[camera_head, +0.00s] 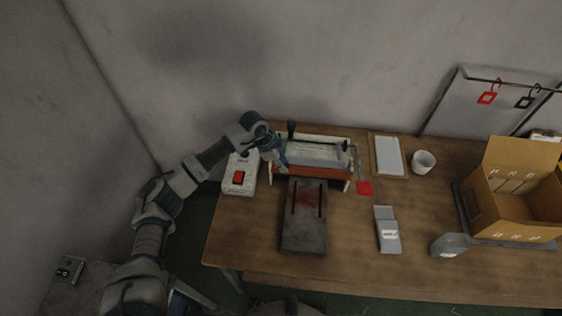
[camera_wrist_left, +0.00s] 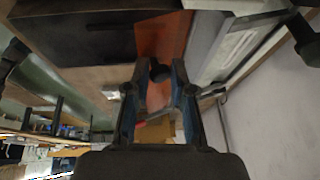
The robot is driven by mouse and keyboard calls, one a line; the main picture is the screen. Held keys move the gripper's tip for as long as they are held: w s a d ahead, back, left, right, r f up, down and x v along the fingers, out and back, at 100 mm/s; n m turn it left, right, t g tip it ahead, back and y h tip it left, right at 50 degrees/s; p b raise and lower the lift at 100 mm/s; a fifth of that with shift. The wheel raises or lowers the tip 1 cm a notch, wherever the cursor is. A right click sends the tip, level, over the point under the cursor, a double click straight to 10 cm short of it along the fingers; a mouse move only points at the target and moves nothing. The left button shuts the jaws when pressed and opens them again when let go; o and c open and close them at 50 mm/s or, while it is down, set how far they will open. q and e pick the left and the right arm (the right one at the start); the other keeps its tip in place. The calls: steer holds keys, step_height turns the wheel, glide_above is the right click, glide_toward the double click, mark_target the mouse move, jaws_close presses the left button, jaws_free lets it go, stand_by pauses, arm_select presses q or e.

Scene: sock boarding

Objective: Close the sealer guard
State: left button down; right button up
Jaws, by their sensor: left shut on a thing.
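The sealer (camera_head: 318,153) stands at the back left of the table, with a pale top and an orange-red panel, likely the guard (camera_head: 322,172), along its front. My left gripper (camera_head: 281,161) is at the sealer's left front corner. In the left wrist view its two fingers (camera_wrist_left: 158,88) are shut around a dark knob (camera_wrist_left: 158,71) in front of the orange panel (camera_wrist_left: 163,38). The head view does not clearly show the guard's angle, and my arm hides part of the sealer's left end. My right gripper is out of view.
A red tag (camera_head: 364,188), a grey packet (camera_head: 387,235), a white cup (camera_head: 423,161) and an open carton (camera_head: 490,208) are to the right.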

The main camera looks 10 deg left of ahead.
arm_select(q)
steer(key=shift+s+d+f+t, duration=0.2)
steer(key=shift+s+f+t, duration=0.05)
steer(key=shift+s+t, duration=0.25)
steer(key=shift+s+f+t, duration=0.15)
steer(key=shift+f+t, duration=0.1)
steer(key=shift+t, duration=0.15)
steer(key=shift+s+f+m+t+b, duration=0.35)
steer(key=shift+f+t+b, duration=0.2)
steer(key=shift+b, duration=0.4)
steer(key=shift+s+f+m+t+b, duration=0.15)
steer(key=shift+m+t+b, duration=0.05)
steer(key=shift+t+b, duration=0.6)
steer(key=shift+s+f+m+t+b, duration=0.15)
steer(key=shift+t+b, duration=0.4)
steer(key=shift+b, duration=0.45)
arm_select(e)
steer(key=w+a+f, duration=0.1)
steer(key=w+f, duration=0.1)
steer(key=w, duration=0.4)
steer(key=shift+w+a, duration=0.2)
arm_select(q)
steer(key=c, duration=1.1)
jaws_free()
steer(key=shift+d, duration=0.1)
steer(key=shift+o, duration=0.5)
steer(key=shift+d, duration=0.1)
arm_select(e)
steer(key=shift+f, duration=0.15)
